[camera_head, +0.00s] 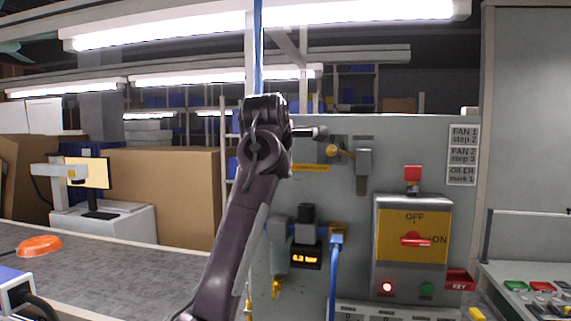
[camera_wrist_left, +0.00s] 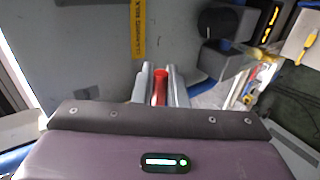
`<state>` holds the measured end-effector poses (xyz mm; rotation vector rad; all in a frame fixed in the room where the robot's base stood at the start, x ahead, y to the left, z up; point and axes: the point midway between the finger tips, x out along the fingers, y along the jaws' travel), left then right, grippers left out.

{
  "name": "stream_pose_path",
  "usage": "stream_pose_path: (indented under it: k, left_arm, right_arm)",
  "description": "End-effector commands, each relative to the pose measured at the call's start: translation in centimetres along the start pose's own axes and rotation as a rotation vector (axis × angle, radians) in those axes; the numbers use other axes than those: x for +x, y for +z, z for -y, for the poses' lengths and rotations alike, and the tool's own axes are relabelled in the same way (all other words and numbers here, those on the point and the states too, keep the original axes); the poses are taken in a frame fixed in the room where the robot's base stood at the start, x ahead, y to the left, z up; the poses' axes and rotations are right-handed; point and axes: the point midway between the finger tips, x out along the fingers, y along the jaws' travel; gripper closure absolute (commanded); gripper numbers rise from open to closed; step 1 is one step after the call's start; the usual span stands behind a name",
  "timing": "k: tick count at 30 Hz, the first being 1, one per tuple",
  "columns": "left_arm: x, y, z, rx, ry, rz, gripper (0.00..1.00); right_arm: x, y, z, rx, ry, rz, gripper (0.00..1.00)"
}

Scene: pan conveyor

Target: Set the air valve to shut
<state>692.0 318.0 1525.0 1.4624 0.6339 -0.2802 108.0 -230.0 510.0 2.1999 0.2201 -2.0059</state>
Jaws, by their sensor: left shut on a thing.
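The air valve's red handle (camera_wrist_left: 160,88) shows in the left wrist view, between the two grey fingers of my left gripper (camera_wrist_left: 160,72). The fingers are shut on it, close to the grey panel. Only a narrow end-on part of the handle is visible, so its angle is hard to tell. In the head view my left arm rises in front of the panel (camera_head: 345,205) and hides the red handle and the valve body. My right gripper is in neither view.
A pressure regulator with a black knob (camera_head: 305,213) and lit display (camera_head: 306,258) sits below the arm's end. Further right is the OFF/ON switch box (camera_head: 412,245). A conveyor (camera_head: 110,265) carries an orange pan (camera_head: 40,246).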

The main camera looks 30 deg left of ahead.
Motion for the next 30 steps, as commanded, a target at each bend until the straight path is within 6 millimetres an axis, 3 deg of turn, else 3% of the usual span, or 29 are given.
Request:
stream_pose_path:
  k: [13,14,17,26,30]
  left_arm:
    - [0.1,0.1,0.2,0.011,-0.004,-0.005,1.00]
    - [0.1,0.1,0.2,0.010,-0.004,-0.005,0.85]
    - [0.1,0.1,0.2,0.010,-0.004,-0.005,0.72]
    - [0.0,0.0,0.1,0.008,-0.001,-0.005,0.70]
    - [-1.4,0.0,0.2,0.008,0.003,-0.005,0.70]
  right_arm:
    - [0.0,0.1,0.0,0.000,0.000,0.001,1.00]
    - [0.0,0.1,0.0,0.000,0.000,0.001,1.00]
    - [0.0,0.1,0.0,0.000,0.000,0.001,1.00]
    - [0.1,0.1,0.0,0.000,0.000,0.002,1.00]
    - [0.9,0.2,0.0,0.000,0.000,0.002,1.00]
